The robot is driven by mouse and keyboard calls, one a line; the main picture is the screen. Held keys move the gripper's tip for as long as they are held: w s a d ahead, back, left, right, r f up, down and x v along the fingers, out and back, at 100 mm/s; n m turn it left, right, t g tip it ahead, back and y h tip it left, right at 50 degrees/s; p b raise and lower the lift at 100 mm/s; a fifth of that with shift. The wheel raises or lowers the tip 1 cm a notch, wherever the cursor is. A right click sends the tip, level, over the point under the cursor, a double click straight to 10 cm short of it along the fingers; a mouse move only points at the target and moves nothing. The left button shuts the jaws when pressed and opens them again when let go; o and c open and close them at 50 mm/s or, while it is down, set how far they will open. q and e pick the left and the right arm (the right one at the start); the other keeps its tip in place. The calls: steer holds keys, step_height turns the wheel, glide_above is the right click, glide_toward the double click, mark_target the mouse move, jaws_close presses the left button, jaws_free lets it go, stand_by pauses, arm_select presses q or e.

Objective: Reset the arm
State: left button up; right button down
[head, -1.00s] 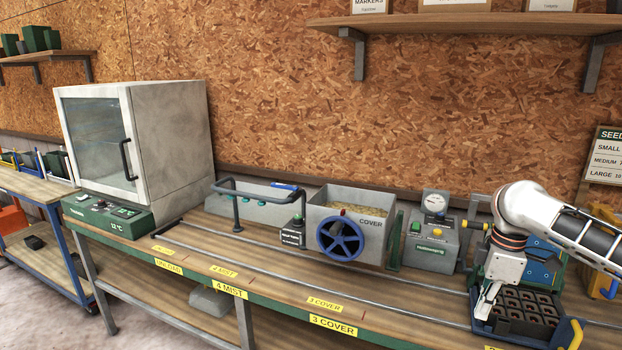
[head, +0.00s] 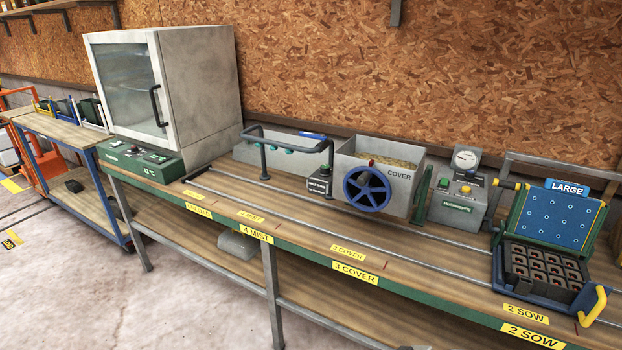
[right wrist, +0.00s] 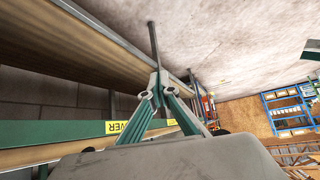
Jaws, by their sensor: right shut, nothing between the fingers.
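My right gripper (right wrist: 160,84) shows in the right wrist view. Its two green fingers meet at the tips, with nothing between them. The bench's green front edge, with part of a yellow label (right wrist: 118,127), lies behind the fingers. No arm or gripper of mine shows in the head view, and my left gripper is in neither current view.
The bench (head: 300,236) carries a white cabinet (head: 195,85), a cover hopper (head: 408,190) with a blue wheel, and a gauge box (head: 460,200). At right, a seed tray (head: 540,268) sits below a blue LARGE plate (head: 560,220). Concrete floor (head: 190,305) lies in front.

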steer(key=s+d+f+m+t+h, duration=0.1)
steer(key=s+d+f+m+t, duration=0.1)
steer(key=s, duration=0.6)
steer(key=s+d+f+m+t+h, duration=0.2)
steer(key=s+d+f, duration=0.1)
steer(key=s, duration=0.4)
steer(key=shift+s+d+f, duration=0.3)
steer(key=shift+s+d, duration=0.1)
steer(key=shift+d, duration=0.4)
